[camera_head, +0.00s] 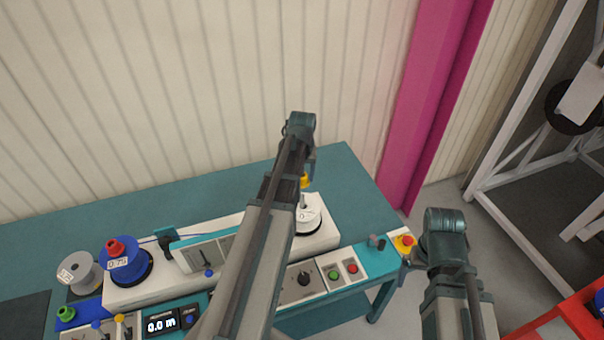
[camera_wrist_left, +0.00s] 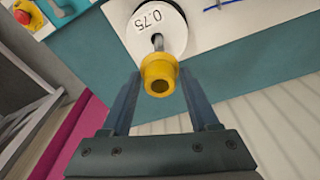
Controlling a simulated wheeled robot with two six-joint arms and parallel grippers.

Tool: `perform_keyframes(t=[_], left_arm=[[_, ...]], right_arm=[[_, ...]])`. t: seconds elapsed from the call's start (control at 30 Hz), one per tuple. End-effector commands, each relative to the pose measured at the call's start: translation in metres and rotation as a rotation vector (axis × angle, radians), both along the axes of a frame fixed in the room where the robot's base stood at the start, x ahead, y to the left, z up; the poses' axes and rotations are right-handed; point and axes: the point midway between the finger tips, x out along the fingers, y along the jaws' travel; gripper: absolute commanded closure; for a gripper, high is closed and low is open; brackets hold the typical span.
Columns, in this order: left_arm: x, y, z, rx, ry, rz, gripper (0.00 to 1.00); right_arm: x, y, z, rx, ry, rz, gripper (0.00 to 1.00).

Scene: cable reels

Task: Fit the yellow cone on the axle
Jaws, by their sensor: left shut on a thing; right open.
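The yellow cone (camera_wrist_left: 158,70) is held between the two fingers of my left gripper (camera_wrist_left: 160,82), with its open end facing the wrist camera. In the head view the cone (camera_head: 305,182) shows just above the axle (camera_head: 302,201). The grey axle (camera_wrist_left: 157,42) stands out of a white reel (camera_wrist_left: 160,22) marked 0.75 and lines up with the cone. I cannot tell whether the cone touches the axle tip. The reel (camera_head: 309,222) is partly hidden by my left arm in the head view. My right gripper (camera_head: 410,257) is open and empty near the table's right end, partly hidden by its wrist.
A blue reel (camera_head: 127,267) with a red cone stands at left, beside a grey reel (camera_head: 80,274). A cable measuring unit (camera_head: 203,251) sits between the reels. A red stop button (camera_head: 405,241) is at the right end. The back of the teal table (camera_head: 235,186) is clear.

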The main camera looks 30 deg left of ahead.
Motion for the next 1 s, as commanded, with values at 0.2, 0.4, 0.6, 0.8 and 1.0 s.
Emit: perform_keyframes(t=[0.2, 0.4, 0.6, 0.8, 1.0], left_arm=[[0.000, 0.000, -0.015, 0.000, 0.000, 0.000, 0.95], [0.000, 0.000, -0.032, 0.000, 0.000, 0.000, 0.95], [0.000, 0.000, -0.042, 0.000, 0.000, 0.000, 0.95], [0.000, 0.000, -0.042, 0.000, 0.000, 0.000, 0.95], [0.000, 0.000, -0.041, 0.000, 0.000, 0.000, 0.95]], right_arm=[[0.000, 0.000, -0.015, 0.000, -0.001, -0.001, 0.00], [0.000, 0.000, -0.032, 0.000, -0.001, -0.001, 0.00], [0.000, 0.000, -0.042, -0.001, -0.001, 0.001, 0.00], [0.000, 0.000, -0.042, -0.001, -0.001, 0.002, 0.00], [0.000, 0.000, -0.041, -0.001, -0.001, 0.002, 0.00]])
